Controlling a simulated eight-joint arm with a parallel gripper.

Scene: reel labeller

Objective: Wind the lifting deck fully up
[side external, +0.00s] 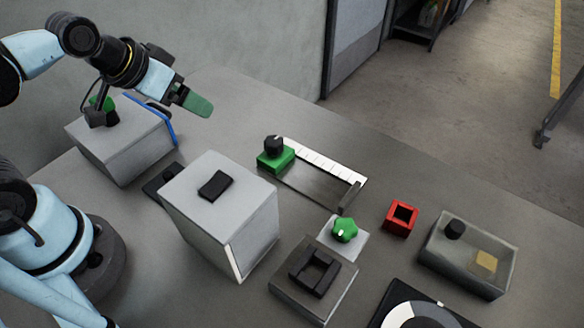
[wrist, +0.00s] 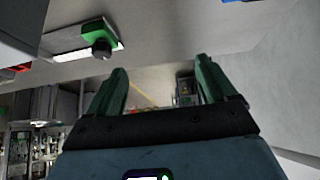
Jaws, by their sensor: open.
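No part is marked as the lifting deck, so I cannot tell for certain which it is. In the side view a low grey block (side external: 291,296) with a square black frame (side external: 314,271) on top stands at the front. A green star-shaped knob (side external: 345,229) on a pale plate stands just behind it. My gripper (side external: 196,104) is at the upper left, raised above the table and well away from both. In the wrist view its green fingers (wrist: 160,84) are apart with nothing between them.
A green slider (side external: 275,161) with a black knob sits by a white scale (side external: 322,161). A tall grey box (side external: 215,222) and another grey box (side external: 125,151) with a blue bar (side external: 162,124) stand left. A red hollow cube (side external: 401,218) and a clear-lidded box (side external: 467,258) are right.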

